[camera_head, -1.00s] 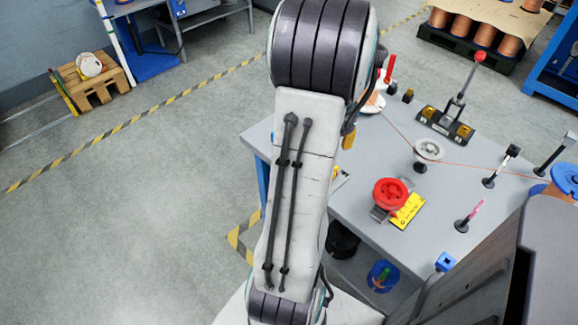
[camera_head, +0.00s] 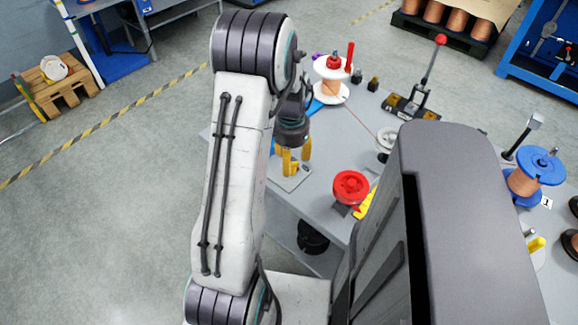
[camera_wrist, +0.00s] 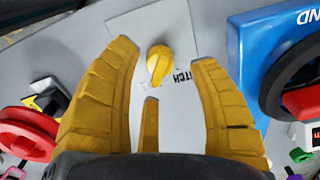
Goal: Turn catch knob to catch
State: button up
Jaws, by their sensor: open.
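The catch knob (camera_wrist: 159,64) is a small yellow knob on a pale plate with partly hidden black lettering, seen in the wrist view. The plate (camera_head: 285,183) lies at the left part of the grey table in the head view, where the knob cannot be made out clearly. My gripper (camera_head: 297,170) hangs over the plate with yellow fingers pointing down. In the wrist view its fingers stand apart, one on each side of the knob in the picture, with clear space between. They hold nothing, and I see no contact with the knob.
A red handwheel (camera_head: 351,187) stands right of the plate; it also shows at the left of the wrist view (camera_wrist: 28,132). A blue block with a black wheel (camera_wrist: 250,50) is at the right there. A white spool (camera_head: 332,82) stands behind my gripper.

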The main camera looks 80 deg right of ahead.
jog(key=shift+f, duration=1.7)
grip_shut()
